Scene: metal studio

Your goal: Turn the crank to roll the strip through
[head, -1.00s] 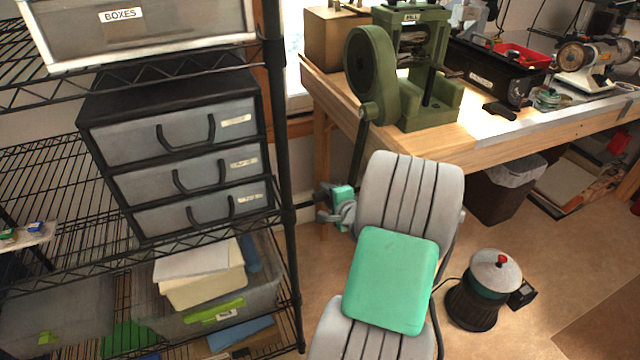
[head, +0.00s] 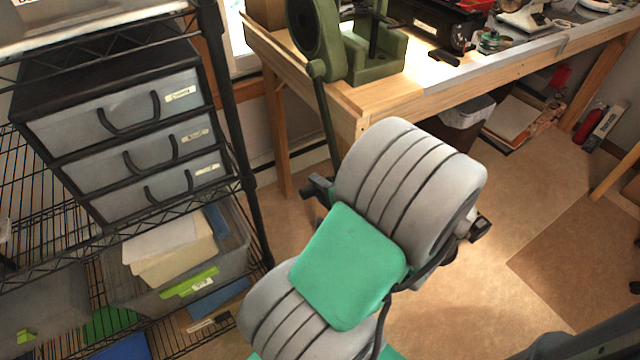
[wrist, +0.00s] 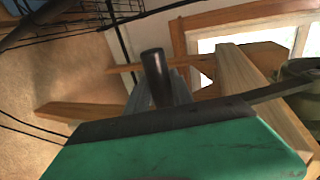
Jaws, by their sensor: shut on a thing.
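The green rolling mill (head: 375,62) stands on the workbench at the top of the head view, its upper part cut off. Its dark crank arm (head: 324,115) hangs down past the bench's front edge, leaning slightly right toward its lower end. My gripper (head: 318,188) is at that lower end, mostly hidden by my own arm. In the wrist view my gripper (wrist: 155,92) is shut on the black crank handle (wrist: 154,66), whose rounded end sticks out past the fingers. The crank arm (wrist: 290,88) runs right toward the mill. I cannot make out the strip.
The wooden workbench (head: 380,98) runs to the right, with a dark bin (head: 462,128) below it. A wire shelf post (head: 235,120) and a drawer unit (head: 120,110) stand close on the left. The floor on the right is mostly open.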

